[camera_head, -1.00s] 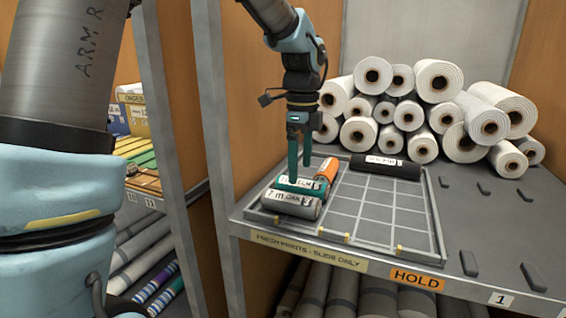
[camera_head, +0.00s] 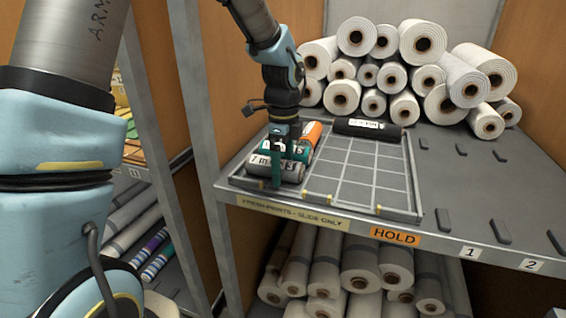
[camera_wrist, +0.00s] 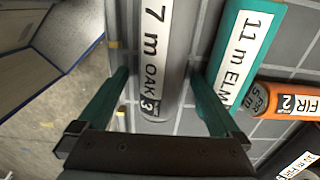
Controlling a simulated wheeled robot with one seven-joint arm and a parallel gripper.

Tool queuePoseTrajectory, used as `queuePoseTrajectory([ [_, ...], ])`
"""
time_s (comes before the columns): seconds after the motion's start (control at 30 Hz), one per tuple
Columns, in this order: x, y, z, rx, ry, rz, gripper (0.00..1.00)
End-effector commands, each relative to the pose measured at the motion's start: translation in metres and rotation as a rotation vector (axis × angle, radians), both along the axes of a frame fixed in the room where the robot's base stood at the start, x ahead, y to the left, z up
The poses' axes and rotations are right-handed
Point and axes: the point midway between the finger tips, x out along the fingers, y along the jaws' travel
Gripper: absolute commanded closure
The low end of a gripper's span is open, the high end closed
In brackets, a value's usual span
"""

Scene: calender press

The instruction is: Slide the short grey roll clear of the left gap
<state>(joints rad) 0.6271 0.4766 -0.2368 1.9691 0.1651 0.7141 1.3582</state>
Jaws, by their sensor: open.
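The short grey roll (camera_head: 262,162) lies in the near left part of the gridded tray (camera_head: 345,198). In the wrist view it is labelled "7 m OAK 3" (camera_wrist: 158,45). My gripper (camera_head: 284,160) is low at this roll, its teal fingers open. In the wrist view one finger shows on each side of the grey roll (camera_wrist: 160,75); contact cannot be told. A teal roll (camera_wrist: 247,52) labelled "11 m ELM" lies close on its right, also in the head view (camera_head: 302,152). Yellow marks (camera_head: 304,196) sit along the tray's front rim; the left gap is not clearly made out.
An orange roll (camera_head: 313,130) lies behind the teal one. A black roll (camera_head: 392,131) lies along the tray's back edge. The tray's middle and right are bare. White rolls (camera_head: 430,75) are stacked behind. Dark stops (camera_head: 500,232) stand on the shelf to the right.

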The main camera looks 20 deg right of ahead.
Motion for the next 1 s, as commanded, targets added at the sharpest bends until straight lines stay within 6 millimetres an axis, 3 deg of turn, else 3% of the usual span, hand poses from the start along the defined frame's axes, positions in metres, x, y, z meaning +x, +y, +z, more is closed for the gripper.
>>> queuePoseTrajectory([
  [0.07, 0.0001, 0.0001, 0.0002, 0.000, 0.000, 0.000, 0.06],
  [0.83, 0.0001, 0.0000, 0.0004, 0.000, 0.000, 0.001, 0.92],
  [1.0, -0.0025, -0.0031, 0.0006, 0.000, 0.000, -0.001, 0.94],
])
